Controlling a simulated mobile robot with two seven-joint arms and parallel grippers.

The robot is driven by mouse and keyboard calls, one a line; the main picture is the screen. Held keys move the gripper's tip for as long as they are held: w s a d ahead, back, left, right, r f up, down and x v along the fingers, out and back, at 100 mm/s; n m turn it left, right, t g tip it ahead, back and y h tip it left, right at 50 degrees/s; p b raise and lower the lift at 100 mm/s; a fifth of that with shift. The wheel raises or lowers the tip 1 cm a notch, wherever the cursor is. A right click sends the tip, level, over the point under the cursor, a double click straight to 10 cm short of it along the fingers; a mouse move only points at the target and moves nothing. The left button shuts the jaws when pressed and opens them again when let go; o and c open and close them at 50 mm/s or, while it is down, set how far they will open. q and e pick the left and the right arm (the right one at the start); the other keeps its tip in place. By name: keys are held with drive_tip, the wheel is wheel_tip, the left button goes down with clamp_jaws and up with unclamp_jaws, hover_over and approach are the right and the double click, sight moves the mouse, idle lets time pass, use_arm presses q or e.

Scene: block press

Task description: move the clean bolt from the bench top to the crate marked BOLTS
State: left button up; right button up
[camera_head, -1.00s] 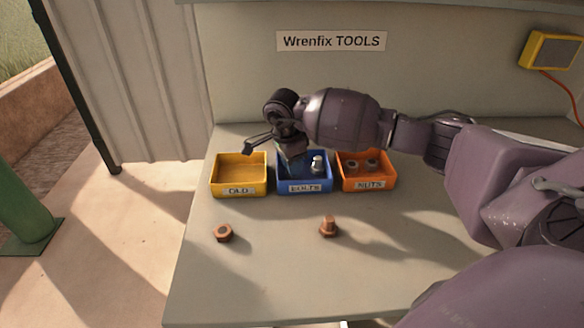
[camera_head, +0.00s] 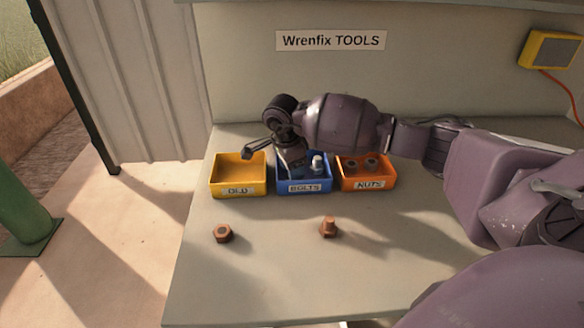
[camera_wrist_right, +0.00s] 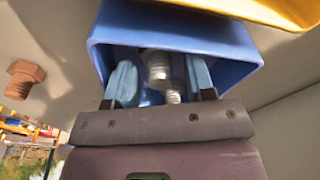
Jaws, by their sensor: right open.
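The blue crate marked BOLTS (camera_head: 325,181) stands between the other two crates; its walls fill the top of the right wrist view (camera_wrist_right: 190,32). A silver, clean bolt (camera_head: 317,163) shows in it in the head view. In the wrist view, clean silver bolt metal (camera_wrist_right: 157,68) lies inside the crate between my fingers, apart from both; whether it is one bolt or two I cannot tell. My right gripper (camera_head: 293,167) is open, fingers reaching down into the crate (camera_wrist_right: 161,82). I see no clean bolt on the bare bench top (camera_head: 265,275). My left gripper is out of view.
A rusty nut (camera_head: 223,233) and a rusty bolt (camera_head: 328,228) lie on the bench in front of the crates. The yellow OLD crate (camera_head: 215,187) on the left looks empty. The orange NUTS crate (camera_head: 388,181) on the right holds nuts.

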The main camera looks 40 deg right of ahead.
sight(286, 177)
wheel_tip(286, 177, up, 12)
drive_tip(key=a, duration=0.1)
drive_tip(key=shift+w+a+p, duration=0.15)
drive_tip(key=shift+a+p, duration=0.2)
idle(0.4)
